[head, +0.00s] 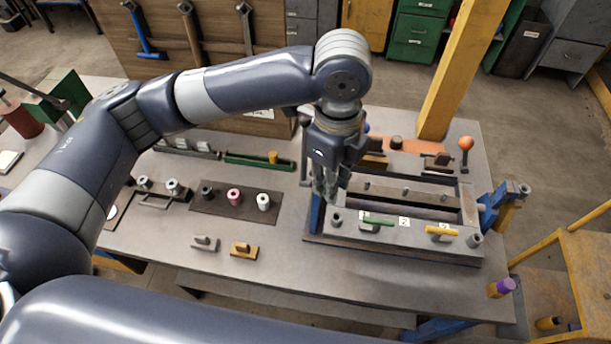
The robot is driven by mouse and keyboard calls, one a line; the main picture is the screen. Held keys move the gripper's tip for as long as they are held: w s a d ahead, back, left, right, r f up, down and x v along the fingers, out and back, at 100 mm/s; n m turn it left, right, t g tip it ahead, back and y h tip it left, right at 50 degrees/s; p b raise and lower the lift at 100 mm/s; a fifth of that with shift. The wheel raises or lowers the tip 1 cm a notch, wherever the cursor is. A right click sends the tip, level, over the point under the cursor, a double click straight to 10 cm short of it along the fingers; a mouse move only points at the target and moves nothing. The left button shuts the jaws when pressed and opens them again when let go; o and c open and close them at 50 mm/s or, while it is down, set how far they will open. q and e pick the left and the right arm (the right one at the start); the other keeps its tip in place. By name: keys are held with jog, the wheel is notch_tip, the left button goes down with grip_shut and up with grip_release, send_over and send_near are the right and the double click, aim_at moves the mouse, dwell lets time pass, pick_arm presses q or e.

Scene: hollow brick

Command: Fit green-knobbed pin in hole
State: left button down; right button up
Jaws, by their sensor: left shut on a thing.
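My left gripper (329,190) points down over the left end of a metal mould frame (455,262) on the table. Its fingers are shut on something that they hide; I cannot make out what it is. A green bar-like knob (378,221) shows on the front rail of the frame, just right of the fingers, beside small white number labels. I cannot tell whether this is the green-knobbed pin or whether its shank is in a hole. A yellow knob (440,230) sits farther right on the same rail. My right gripper is not in view.
A dark board (220,212) with several small cylinders lies left of the frame. Two small blocks, grey (205,243) and yellow (244,250), lie in front of it. An orange ball-topped lever (466,144) stands at the back right. The front table strip is mostly clear.

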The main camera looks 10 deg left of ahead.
pick_arm(q)
jog(key=f+m+b, duration=0.1)
jog(key=d+f+m+b, duration=0.1)
jog(key=b, duration=0.1)
jog(key=d+f+m+b, duration=0.1)
jog(key=f+b, duration=0.1)
dwell(0.8)
jog(key=shift+f, duration=0.4)
jog(key=shift+r+p, duration=0.1)
jog(key=shift+p, duration=0.3)
dwell(0.3)
jog(key=shift+f+b, duration=0.3)
jog(key=shift+f, duration=1.55)
dwell(0.8)
